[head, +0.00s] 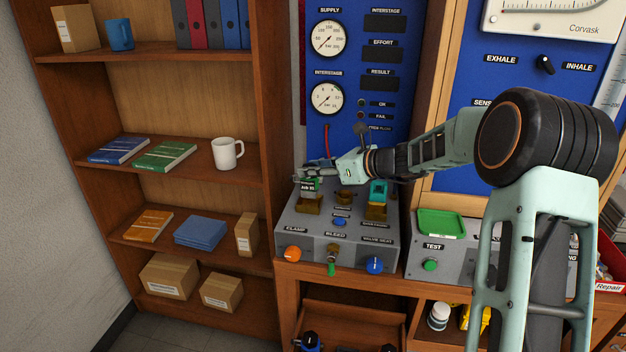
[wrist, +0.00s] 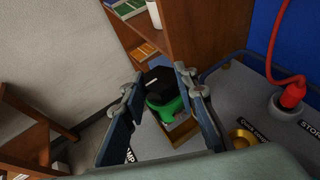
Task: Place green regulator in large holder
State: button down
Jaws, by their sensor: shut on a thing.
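The green regulator (wrist: 163,102), with a black knob on top, sits between the two fingers of my gripper (wrist: 160,85) in the wrist view. In the head view the regulator (head: 310,186) shows just under my gripper (head: 306,176), over the left part of the grey bench panel. A brass-coloured holder (head: 309,204) is directly below it; this holder also shows in the wrist view (wrist: 186,136), partly hidden by the regulator. I cannot tell whether the regulator touches the holder or hangs just above it.
A smaller brass fitting (head: 345,197) stands in the middle of the panel (head: 322,228). A teal part (head: 378,190) sits in another holder on the right. A red hose plug (wrist: 292,95) stands in a socket. A wooden shelf (head: 160,180) is on the left; a green tray (head: 441,223) is on the right.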

aim_at(314, 179)
jog(key=shift+w+f, duration=0.25)
jog(key=shift+f, duration=1.55)
jog(key=shift+f, duration=0.2)
jog(key=c, duration=1.5)
grip_release()
jog(key=shift+d+r, duration=0.15)
jog(key=shift+r, duration=0.05)
jog(key=v, duration=1.1)
jog(key=shift+s+d+r+b, duration=0.1)
jog(key=shift+s+d+b, duration=0.15)
jog(key=shift+b, duration=0.1)
